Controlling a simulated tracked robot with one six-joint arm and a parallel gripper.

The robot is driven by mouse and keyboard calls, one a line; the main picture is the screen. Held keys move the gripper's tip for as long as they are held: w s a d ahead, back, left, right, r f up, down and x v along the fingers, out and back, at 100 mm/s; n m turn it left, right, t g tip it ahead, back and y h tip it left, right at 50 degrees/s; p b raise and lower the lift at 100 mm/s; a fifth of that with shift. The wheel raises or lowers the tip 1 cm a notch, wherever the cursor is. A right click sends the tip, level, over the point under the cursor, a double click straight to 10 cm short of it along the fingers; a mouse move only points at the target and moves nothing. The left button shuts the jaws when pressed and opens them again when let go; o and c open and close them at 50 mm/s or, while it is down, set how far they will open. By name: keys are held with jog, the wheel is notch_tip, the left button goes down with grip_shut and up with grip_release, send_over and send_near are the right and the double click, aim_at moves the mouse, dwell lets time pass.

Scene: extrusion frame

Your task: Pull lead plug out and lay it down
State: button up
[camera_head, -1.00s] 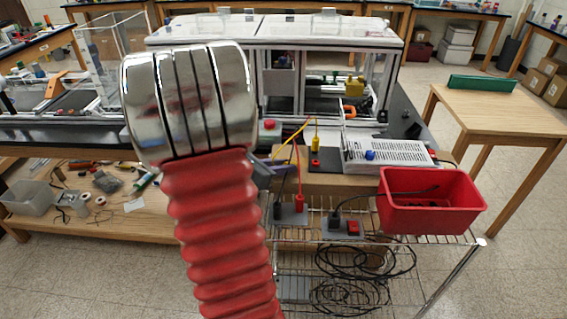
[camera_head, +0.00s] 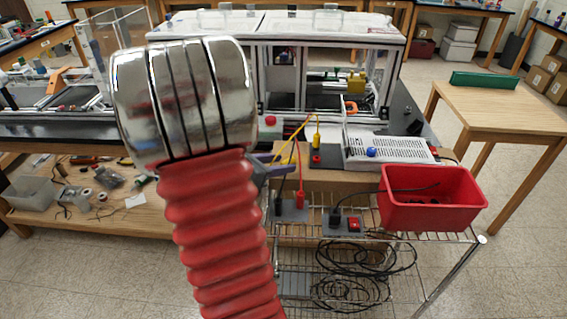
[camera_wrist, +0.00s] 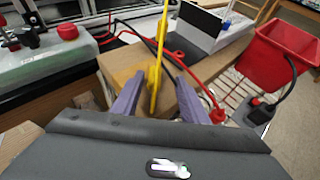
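The yellow plug (camera_head: 317,138) stands upright in a dark plate with a red socket (camera_head: 316,160) beside it. The yellow lead (camera_head: 290,143) runs from it down left toward my gripper (camera_head: 264,168), which is mostly hidden behind my arm in the head view. In the wrist view my gripper (camera_wrist: 159,80) has its two purple fingers apart, with the yellow lead (camera_wrist: 153,95) passing between them and a gap on both sides. A red plug (camera_head: 300,199) and a black plug (camera_head: 278,207) stand in a grey box. The red plug shows in the wrist view (camera_wrist: 217,114).
A red bin (camera_head: 430,215) stands at the right end of the wire cart. A white perforated unit (camera_head: 388,152) lies behind it. A grey switch box (camera_head: 342,228) with a black plug sits in front. A wooden table (camera_head: 500,115) at the right has bare room.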

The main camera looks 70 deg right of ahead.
jog(key=v, duration=1.1)
jog(key=shift+w+a, duration=0.25)
jog(key=shift+r, duration=0.1)
jog(key=w+a+r+m+t+y, duration=0.1)
jog(key=w+a+m+t+y, duration=0.2)
jog(key=a, duration=1)
jog(key=w+a+r+m+t+y, duration=0.2)
jog(key=w+a+m+t+y, duration=0.1)
jog(key=a, duration=1.1)
jog(key=w+a+r+m+t+y, duration=0.2)
jog(key=a+m+t+y, duration=0.3)
jog(key=a, duration=0.9)
jog(key=shift+w+a+m+t, duration=0.3)
jog(key=shift+w+t, duration=0.4)
jog(key=shift+w, duration=0.15)
jog(key=shift+d+r, duration=0.1)
jog(key=shift+c, duration=1.1)
jog(key=shift+s, duration=0.15)
